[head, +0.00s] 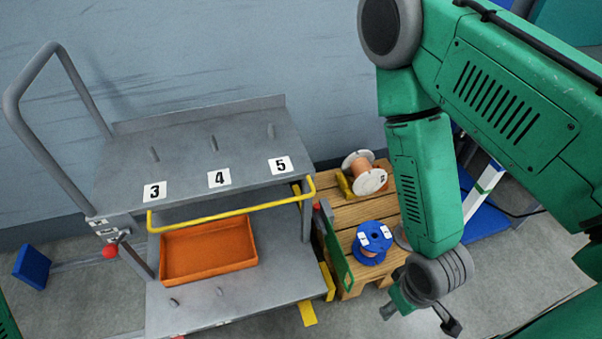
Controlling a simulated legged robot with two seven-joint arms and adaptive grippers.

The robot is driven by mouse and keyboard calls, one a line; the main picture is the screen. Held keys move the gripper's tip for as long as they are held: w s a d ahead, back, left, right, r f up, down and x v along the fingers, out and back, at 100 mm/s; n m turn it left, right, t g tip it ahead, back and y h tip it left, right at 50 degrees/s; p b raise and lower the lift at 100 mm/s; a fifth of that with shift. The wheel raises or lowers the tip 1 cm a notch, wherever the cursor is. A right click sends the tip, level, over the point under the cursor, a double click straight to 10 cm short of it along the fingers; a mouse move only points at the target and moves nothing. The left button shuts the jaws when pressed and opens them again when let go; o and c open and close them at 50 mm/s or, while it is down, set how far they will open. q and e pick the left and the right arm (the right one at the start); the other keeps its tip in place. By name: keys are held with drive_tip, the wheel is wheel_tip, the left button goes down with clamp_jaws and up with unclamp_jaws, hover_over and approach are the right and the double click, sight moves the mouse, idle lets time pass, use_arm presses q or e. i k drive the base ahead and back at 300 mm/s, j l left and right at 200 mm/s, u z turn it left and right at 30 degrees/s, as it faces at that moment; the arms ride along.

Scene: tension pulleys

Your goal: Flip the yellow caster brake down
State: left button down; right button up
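A grey cart with numbered shelf spots 3, 4 and 5 stands at the left and centre (120,185). A yellow tab (308,314), which looks like the caster brake, sticks out below the lower shelf's right corner; its caster is hidden under the shelf. My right arm comes down from the upper right. My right gripper (395,304) hangs to the right of the yellow tab, apart from it in the picture. It is small and partly hidden by its wrist, so I cannot tell whether it is open. My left gripper is not in view.
An orange tray (208,273) lies on the lower shelf, below a yellow rail (235,216). A wooden pallet (345,215) right of the cart carries a copper-wire spool (366,175) and a blue spool (371,240). A red knob (110,251) is on the cart's left side.

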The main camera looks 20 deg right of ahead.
sight(307, 314)
drive_tip(key=k+l, duration=0.3)
drive_tip(key=k, duration=0.15)
drive_tip(key=k+l+z, duration=0.15)
drive_tip(key=k, duration=0.3)
drive_tip(key=i+u, duration=0.2)
drive_tip(key=u, duration=0.15)
drive_tip(key=i+l+u, duration=0.15)
drive_tip(key=u, duration=0.2)
drive_tip(key=i+l+u, duration=0.2)
drive_tip(key=u, duration=0.15)
